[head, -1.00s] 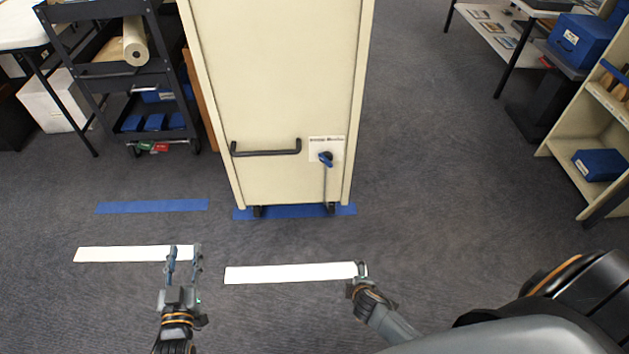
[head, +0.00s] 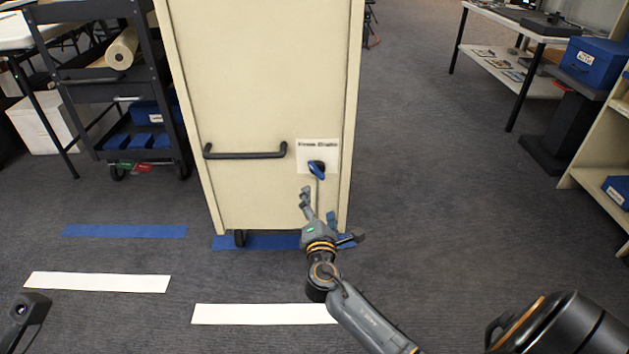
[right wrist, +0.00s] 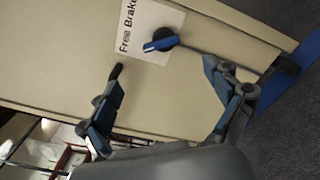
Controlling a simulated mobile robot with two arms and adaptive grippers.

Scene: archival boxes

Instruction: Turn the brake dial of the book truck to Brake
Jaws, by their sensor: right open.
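The cream book truck (head: 262,95) stands upright on the floor. Its brake dial (head: 319,171), a blue lever on a dark hub, sits on a white label plate (head: 303,154) low on the right of its end panel. In the right wrist view, the plate reads "Free Brake", and the white-marked end of the dial (right wrist: 160,43) points towards "Free". My right gripper (head: 318,205) is open and empty, just below the dial in the head view and apart from it. In the right wrist view, the dial shows beyond the spread fingers.
A black push handle (head: 246,153) juts from the panel left of the dial. A dark cart (head: 90,75) stands left of the truck. White floor strips (head: 97,282) and blue tape (head: 125,231) lie in front. The floor to the right is open.

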